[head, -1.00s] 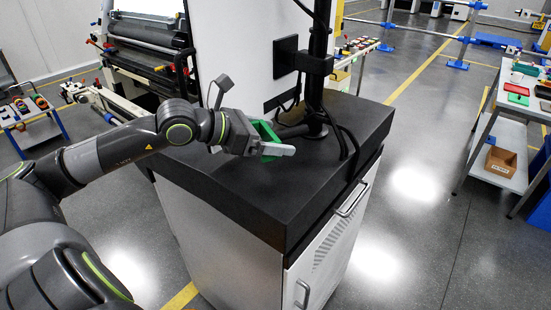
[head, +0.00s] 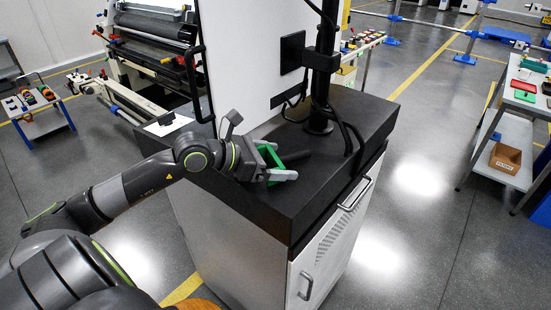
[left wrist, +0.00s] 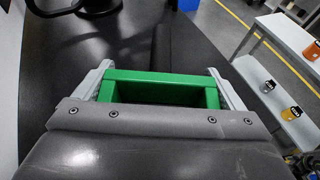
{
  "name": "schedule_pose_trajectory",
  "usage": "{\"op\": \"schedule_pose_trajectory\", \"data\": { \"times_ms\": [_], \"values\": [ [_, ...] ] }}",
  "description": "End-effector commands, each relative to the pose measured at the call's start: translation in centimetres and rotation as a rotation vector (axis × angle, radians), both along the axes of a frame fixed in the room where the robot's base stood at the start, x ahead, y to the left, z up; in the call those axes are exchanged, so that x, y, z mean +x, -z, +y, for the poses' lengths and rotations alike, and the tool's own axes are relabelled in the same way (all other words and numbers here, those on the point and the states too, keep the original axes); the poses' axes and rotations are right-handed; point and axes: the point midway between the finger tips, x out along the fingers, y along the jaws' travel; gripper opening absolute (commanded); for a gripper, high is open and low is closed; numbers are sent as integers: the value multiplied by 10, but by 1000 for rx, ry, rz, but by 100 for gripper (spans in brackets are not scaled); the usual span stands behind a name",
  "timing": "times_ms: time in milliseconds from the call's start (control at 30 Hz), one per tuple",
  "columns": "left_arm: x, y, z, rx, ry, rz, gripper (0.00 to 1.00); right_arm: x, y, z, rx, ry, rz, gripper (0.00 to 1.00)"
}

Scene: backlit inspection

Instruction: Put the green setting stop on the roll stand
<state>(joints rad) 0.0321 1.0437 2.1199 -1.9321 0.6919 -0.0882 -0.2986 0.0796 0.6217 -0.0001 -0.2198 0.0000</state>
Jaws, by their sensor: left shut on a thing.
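The green setting stop (head: 268,155) is an open, box-like green frame. My left gripper (head: 281,174) is shut on it, over the black top of a cabinet (head: 245,203). In the left wrist view the stop (left wrist: 160,77) spans between the two pale fingers of the gripper (left wrist: 163,92). I cannot tell whether the stop touches the black top. A machine with a dark roller (head: 150,42) stands at the back left; I cannot tell for sure whether it is the roll stand. My right gripper is not in view.
A black post (head: 322,75) with cables rises from the cabinet top, beside a large white panel (head: 248,60). A small trolley (head: 42,118) stands at the left. A bench (head: 500,125) with a cardboard box (head: 505,158) stands at the right. The floor between is clear.

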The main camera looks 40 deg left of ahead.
Motion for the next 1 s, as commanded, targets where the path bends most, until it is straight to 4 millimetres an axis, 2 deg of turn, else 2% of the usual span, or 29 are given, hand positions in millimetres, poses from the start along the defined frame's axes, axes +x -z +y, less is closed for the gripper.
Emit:
{"op": "schedule_pose_trajectory", "data": {
  "times_ms": [133, 167, 233, 567, 1000],
  "values": [
    [0, 3, 0, 0, 0, -2, 61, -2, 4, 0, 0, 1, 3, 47],
    [0, 3, 0, 0, 0, 0, 93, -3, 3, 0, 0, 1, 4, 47],
    [0, 2, 0, 0, 0, 0, 100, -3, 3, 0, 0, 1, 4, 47],
    [-1, -1, 1, 2, -1, 0, 100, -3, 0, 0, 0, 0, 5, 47],
    [-29, -14, 19, 7, -1, 5, 100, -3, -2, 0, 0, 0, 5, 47]
  ]
}}
